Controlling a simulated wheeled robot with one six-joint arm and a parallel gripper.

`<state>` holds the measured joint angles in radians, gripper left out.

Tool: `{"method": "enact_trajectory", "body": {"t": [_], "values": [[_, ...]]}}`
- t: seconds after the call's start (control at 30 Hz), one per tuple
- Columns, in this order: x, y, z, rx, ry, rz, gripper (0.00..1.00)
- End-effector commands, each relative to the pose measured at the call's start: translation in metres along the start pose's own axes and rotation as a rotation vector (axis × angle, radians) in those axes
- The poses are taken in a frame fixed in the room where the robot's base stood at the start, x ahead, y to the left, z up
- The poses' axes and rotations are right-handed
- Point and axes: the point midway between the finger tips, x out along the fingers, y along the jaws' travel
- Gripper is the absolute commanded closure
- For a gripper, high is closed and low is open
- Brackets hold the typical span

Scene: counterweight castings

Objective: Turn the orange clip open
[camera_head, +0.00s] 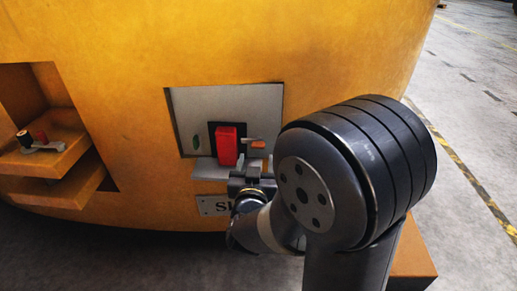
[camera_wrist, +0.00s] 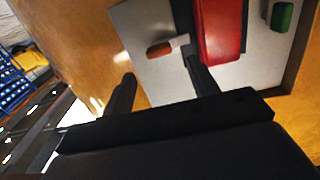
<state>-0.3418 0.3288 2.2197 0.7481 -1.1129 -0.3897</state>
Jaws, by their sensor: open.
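The orange clip (camera_head: 258,144) is a small orange tab on a short light-grey arm, beside the red block (camera_head: 227,146) in a recessed grey panel (camera_head: 190,101). In the wrist view the clip (camera_wrist: 159,51) lies beyond the fingertips, its grey arm reaching toward the red block (camera_wrist: 222,32). My gripper (camera_head: 252,170) is just below the clip in the head view, partly hidden by my arm. In the wrist view my gripper (camera_wrist: 159,71) is open and empty, one finger left of the clip and the other near the red block. I see no contact with the clip.
A green piece (camera_head: 197,142) sits left of the red block. A grey ledge (camera_head: 207,171) and a lettered plate (camera_head: 214,206) are below the panel. An orange recess at left holds a small black-and-red fitting (camera_head: 42,142). Open floor (camera_head: 470,110) lies at right.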

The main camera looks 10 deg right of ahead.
Motion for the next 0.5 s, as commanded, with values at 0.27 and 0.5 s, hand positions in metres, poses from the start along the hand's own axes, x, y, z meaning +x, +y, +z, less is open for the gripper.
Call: {"method": "enact_trajectory", "body": {"t": [0.27, 0.5], "values": [[0.048, 0.001, 0.002, 0.001, 0.0, 0.003, 0.44], [0.062, 0.001, 0.001, 0.0, 0.0, 0.0, 0.44]]}}
